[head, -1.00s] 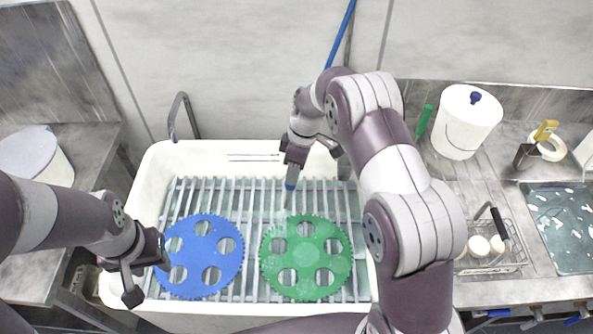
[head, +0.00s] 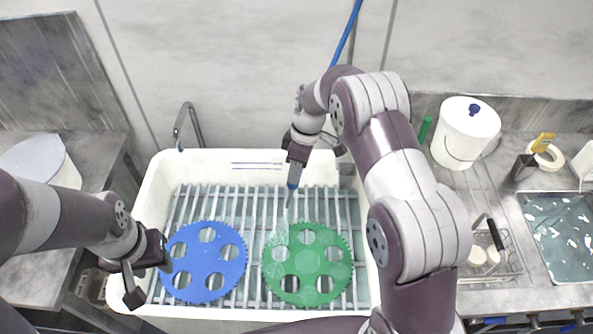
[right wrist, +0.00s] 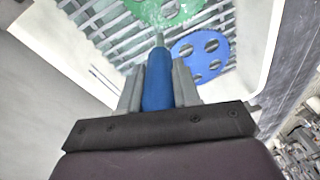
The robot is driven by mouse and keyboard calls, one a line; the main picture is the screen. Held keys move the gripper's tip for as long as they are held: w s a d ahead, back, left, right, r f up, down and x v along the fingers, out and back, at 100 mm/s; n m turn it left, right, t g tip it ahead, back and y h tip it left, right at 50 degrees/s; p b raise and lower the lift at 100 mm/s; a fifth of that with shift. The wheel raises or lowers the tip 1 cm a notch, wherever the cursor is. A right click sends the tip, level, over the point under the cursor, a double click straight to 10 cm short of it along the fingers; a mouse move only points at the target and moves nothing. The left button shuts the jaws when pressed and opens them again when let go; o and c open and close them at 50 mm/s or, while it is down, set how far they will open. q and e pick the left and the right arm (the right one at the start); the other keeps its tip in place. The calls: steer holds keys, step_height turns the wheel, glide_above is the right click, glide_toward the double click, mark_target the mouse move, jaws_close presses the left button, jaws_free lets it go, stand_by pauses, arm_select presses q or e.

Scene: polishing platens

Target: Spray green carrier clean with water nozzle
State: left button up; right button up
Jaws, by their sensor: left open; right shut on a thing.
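The green carrier (head: 307,262), a toothed disc with several round holes, lies flat on the slatted rack in the white sink. It also shows at the top of the right wrist view (right wrist: 165,8). My right gripper (head: 294,172) is shut on the blue water nozzle (right wrist: 157,82), above the rack behind the green carrier. The nozzle tip points down toward the carrier, and a faint pale spray shows over its upper left part. My left gripper (head: 146,268) is open and empty at the sink's left side, beside the blue carrier (head: 206,262).
The white sink (head: 155,190) holds the slatted rack (head: 255,205). A tap (head: 187,125) stands at the back left. On the right counter are a white bucket (head: 465,135), a wire basket (head: 487,250) and a water tray (head: 562,235).

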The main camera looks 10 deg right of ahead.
steer(key=shift+r, duration=0.1)
step_height(320, 180, up, 4)
steer(key=p, duration=0.2)
steer(key=shift+r+p, duration=0.1)
steer(key=shift+p, duration=0.25)
